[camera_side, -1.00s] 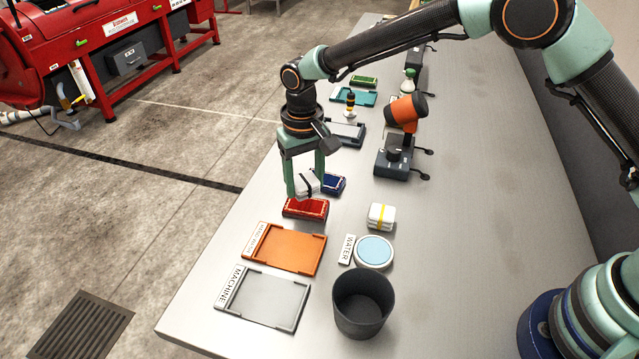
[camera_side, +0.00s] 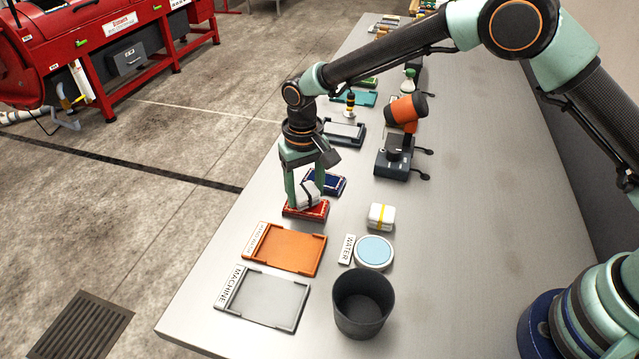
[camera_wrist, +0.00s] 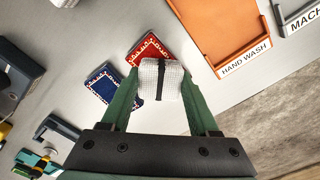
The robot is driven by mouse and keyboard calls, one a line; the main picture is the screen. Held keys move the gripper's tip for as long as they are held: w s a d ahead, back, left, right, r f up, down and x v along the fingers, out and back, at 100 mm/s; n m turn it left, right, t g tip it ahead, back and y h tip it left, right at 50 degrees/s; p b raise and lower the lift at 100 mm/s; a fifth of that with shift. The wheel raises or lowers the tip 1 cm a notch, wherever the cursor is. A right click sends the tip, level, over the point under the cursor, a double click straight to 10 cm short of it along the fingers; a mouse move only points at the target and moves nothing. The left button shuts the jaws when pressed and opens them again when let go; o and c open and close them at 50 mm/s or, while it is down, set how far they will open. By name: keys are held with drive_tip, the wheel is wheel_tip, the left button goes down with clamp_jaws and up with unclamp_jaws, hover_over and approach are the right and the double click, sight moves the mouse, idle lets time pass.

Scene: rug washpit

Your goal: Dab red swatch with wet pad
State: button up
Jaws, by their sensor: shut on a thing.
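My gripper (camera_side: 306,200) is shut on a white pad with a dark band (camera_side: 307,194). The pad also shows between the fingers in the wrist view (camera_wrist: 161,80). In the side view the pad is tilted and its lower edge appears to touch the red swatch (camera_side: 305,212), which lies on the bench with a pale stitched border. The pad and fingers hide part of the swatch. The swatch also shows beyond the pad in the wrist view (camera_wrist: 149,48). A round dish of light blue water (camera_side: 374,251) stands at the front, beside a WATER label (camera_side: 347,249).
A blue swatch (camera_side: 329,182) lies just behind the red one. A white pad with a yellow band (camera_side: 381,216) sits to the right. The orange HAND WASH tray (camera_side: 289,249), grey MACHINE tray (camera_side: 262,300) and a dark bin (camera_side: 362,303) stand in front.

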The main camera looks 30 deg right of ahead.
drive_tip(key=shift+f, duration=0.55)
idle(1.0)
drive_tip(key=shift+r, duration=3.55)
drive_tip(key=shift+f, duration=3)
drive_tip(key=shift+f, duration=0.55)
drive_tip(key=shift+r, duration=3.5)
